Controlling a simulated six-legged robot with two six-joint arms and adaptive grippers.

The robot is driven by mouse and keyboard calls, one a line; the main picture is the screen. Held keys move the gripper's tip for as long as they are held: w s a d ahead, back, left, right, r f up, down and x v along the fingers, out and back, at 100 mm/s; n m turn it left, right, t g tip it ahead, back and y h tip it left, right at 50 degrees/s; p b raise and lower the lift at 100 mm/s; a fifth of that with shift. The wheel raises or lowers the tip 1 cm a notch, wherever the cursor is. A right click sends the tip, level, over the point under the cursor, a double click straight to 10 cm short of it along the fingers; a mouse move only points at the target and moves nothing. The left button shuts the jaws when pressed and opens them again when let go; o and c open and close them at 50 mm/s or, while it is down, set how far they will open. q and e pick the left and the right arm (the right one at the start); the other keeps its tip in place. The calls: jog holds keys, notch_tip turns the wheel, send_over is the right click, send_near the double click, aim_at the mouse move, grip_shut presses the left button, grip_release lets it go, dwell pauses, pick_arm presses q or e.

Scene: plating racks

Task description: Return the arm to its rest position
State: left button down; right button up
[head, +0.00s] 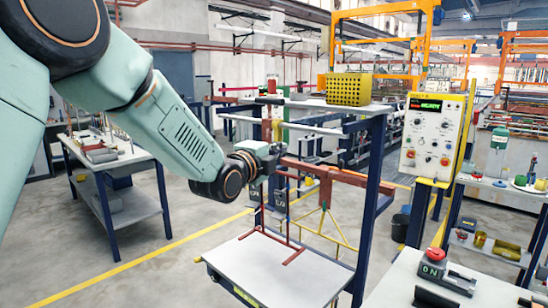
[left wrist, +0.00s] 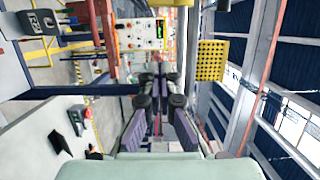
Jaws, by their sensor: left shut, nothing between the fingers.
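My left arm (head: 172,122) comes in from the left and reaches toward the middle of the head view. Its gripper (head: 272,152) is in the air above a low white-topped cart, in front of a red metal frame. The gripper is shut and holds nothing. In the left wrist view the fingers (left wrist: 160,82) show at the centre. My right gripper is in neither view.
A red hanging frame (head: 335,175) is close behind the gripper. The white cart top (head: 285,270) lies below. A yellow perforated basket (head: 349,89) stands on a shelf.

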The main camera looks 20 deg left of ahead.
pick_arm(q)
jog(key=s+d+f+n+g+b, duration=0.1)
jog(key=s+f+n+g+b, duration=0.15)
jog(key=s+f+n, duration=0.7)
jog(key=s+d+f+n+g+y+b, duration=0.1)
jog(key=s+f+n+g+b, duration=0.2)
jog(key=f, duration=1.3)
jog(key=s+f+n+g+b, duration=0.1)
jog(key=s+f+n+g, duration=0.4)
jog(key=f, duration=0.7)
jog(key=s+f+n+g+b, duration=0.1)
jog(key=s+f+g+b, duration=0.2)
jog(key=s+f, duration=1)
jog(key=s+d+f+n+g+b, duration=0.1)
jog(key=s+f+g+b, duration=0.3)
jog(key=s+f, duration=1)
jog(key=s+b, duration=0.2)
jog(key=s, duration=0.3)
jog(key=shift+d+y, duration=0.15)
jog(key=shift+y, duration=0.15)
jog(key=shift+s+g, duration=0.1)
jog(key=shift+g, duration=0.15)
